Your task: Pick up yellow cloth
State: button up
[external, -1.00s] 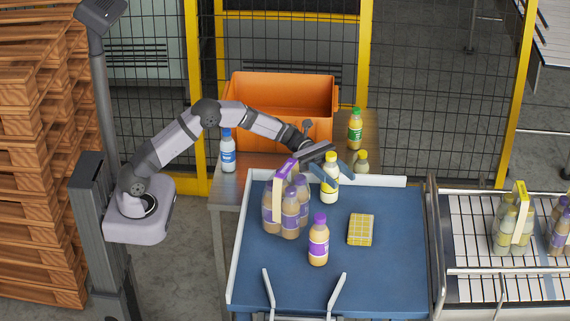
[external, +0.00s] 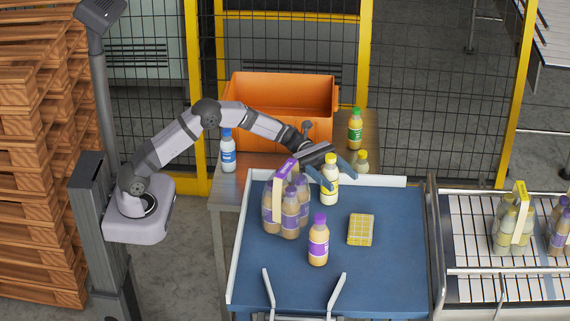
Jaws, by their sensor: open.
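The yellow cloth (external: 360,229) is a small folded checked rectangle lying flat on the blue table top (external: 390,275), right of the middle. My gripper (external: 339,181) is open, above the back part of the table, behind and to the left of the cloth and apart from it. Its fingers are beside a yellow-capped bottle (external: 331,190) and partly overlap it in the picture. I cannot tell whether they touch it.
A purple-capped bottle (external: 318,243) stands left of the cloth. A carried pack of purple-labelled bottles (external: 289,213) stands further left. An orange crate (external: 270,95) is behind. A conveyor (external: 480,215) runs at right. The table's right front is clear.

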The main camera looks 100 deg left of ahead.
jog(key=b+v, duration=0.4)
jog(key=v, duration=0.8)
jog(key=shift+b, duration=0.35)
jog(key=o, duration=1)
jog(key=shift+d, duration=0.1)
